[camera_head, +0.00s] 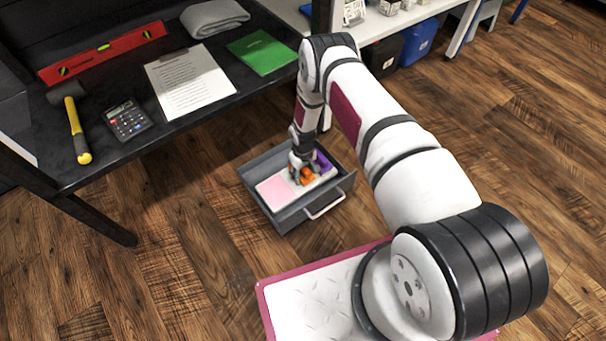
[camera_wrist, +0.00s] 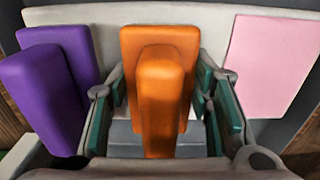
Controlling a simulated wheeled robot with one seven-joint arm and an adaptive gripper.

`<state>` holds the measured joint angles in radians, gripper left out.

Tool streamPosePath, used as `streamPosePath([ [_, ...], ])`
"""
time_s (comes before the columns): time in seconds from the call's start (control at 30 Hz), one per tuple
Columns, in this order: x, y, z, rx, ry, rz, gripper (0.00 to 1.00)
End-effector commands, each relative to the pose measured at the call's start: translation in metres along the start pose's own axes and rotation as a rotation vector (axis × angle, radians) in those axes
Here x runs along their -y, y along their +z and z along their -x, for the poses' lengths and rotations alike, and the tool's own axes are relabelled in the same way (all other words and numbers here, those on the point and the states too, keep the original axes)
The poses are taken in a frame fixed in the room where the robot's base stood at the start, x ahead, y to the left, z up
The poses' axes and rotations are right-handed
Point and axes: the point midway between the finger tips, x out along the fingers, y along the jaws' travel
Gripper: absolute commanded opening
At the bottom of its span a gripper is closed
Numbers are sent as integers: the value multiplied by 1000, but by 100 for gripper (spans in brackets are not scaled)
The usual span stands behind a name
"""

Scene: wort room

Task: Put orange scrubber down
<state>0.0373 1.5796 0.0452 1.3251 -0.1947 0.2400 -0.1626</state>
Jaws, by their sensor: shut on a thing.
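The orange scrubber (camera_wrist: 160,85) is between the green-padded fingers of my gripper (camera_wrist: 160,118) in the wrist view, and the fingers are shut on it. In the head view the orange scrubber (camera_head: 307,175) shows small at the end of my gripper (camera_head: 300,174), inside a grey open drawer (camera_head: 283,215) under the table. A purple scrubber (camera_wrist: 50,85) lies to the left in the wrist view, and a pink flat piece (camera_wrist: 272,65) to the right. I cannot tell whether the orange scrubber touches the surface under it.
The black table (camera_head: 215,105) above the drawer bears a red level (camera_head: 103,52), a hammer (camera_head: 76,130), a calculator (camera_head: 128,119), papers (camera_head: 188,80), a green folder (camera_head: 261,51) and a grey cloth (camera_head: 214,17). The wooden floor left of the drawer is clear.

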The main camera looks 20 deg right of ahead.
Motion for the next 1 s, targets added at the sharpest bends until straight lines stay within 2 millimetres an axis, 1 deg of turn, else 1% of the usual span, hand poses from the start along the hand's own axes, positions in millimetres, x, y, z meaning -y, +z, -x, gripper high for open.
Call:
streamPosePath([
  [0.33,0,1,-7,2,-1,0,20],
  [0.37,0,1,-8,2,-1,0,48],
  [0.4,0,2,-8,3,-1,0,55],
  [0.87,1,3,-8,6,-2,0,55],
  [0.97,1,2,-2,4,-2,0,55],
  [1.0,1,2,3,4,-1,0,55],
])
